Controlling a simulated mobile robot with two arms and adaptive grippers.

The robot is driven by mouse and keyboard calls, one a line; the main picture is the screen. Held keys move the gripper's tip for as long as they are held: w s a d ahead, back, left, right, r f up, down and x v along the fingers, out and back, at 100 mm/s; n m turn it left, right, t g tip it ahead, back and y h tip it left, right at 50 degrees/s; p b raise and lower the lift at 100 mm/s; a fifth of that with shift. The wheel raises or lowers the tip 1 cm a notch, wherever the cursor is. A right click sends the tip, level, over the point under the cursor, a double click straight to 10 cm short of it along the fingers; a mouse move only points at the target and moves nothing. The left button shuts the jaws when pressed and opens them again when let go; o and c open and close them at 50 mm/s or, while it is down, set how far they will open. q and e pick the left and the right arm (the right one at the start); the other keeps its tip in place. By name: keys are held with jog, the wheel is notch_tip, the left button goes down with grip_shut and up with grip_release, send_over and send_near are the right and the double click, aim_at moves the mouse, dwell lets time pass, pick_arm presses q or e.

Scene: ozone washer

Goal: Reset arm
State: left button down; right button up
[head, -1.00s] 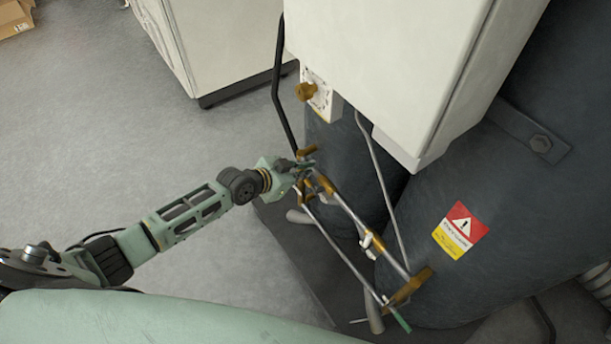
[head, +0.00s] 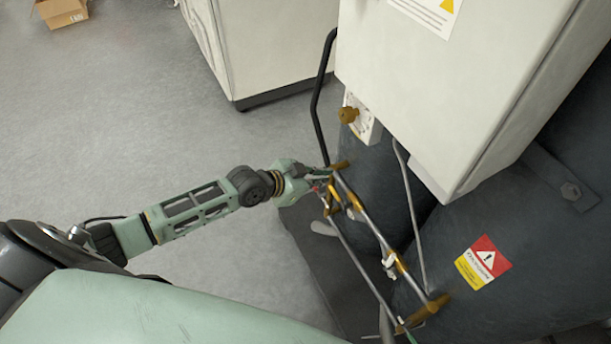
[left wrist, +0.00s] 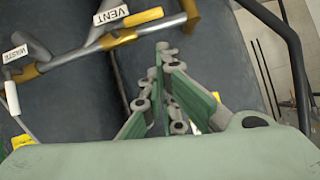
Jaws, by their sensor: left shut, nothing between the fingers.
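My left arm comes in from the left in the head view, stretched out to the pipework. A WASTE label (left wrist: 15,54) hangs on the pipe farther left. My right gripper is not in view.
Dark tanks (head: 520,265) with a red and yellow warning label (head: 483,262) stand behind the pipes. A white cabinet (head: 450,75) overhangs them. A black bent rail (head: 316,105) stands beside the gripper. Grey floor (head: 130,120) to the left is clear; a cardboard box (head: 62,12) lies far back.

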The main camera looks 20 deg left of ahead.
pick_arm(q)
jog(key=v, duration=0.5)
jog(key=s+a+f+n+g+y, duration=0.1)
jog(key=s+a+f+n+y, duration=0.15)
jog(key=f, duration=0.65)
jog(key=s+a+f+n+g+y, duration=0.1)
jog(key=s+a+f, duration=0.3)
jog(key=f, duration=0.4)
jog(key=s+a+f+n+y, duration=0.1)
jog(key=s+a+f, duration=0.25)
jog(key=f, duration=0.55)
jog(key=s+d+f+g, duration=0.2)
jog(key=s+f, duration=0.3)
jog(key=s, duration=0.6)
jog(key=s+d+f+n+g+y, duration=0.1)
jog(key=s+d+f, duration=0.3)
jog(key=s, duration=0.8)
jog(key=s+d+f+n+g, duration=0.1)
jog(key=s+d+f+g, duration=0.1)
jog(key=s+f, duration=0.6)
jog(key=s+g, duration=0.1)
jog(key=s, duration=0.2)
jog(key=shift+s+d+f+g, duration=0.2)
jog(key=shift+d+f+g, duration=0.05)
jog(key=shift+d+g, duration=0.15)
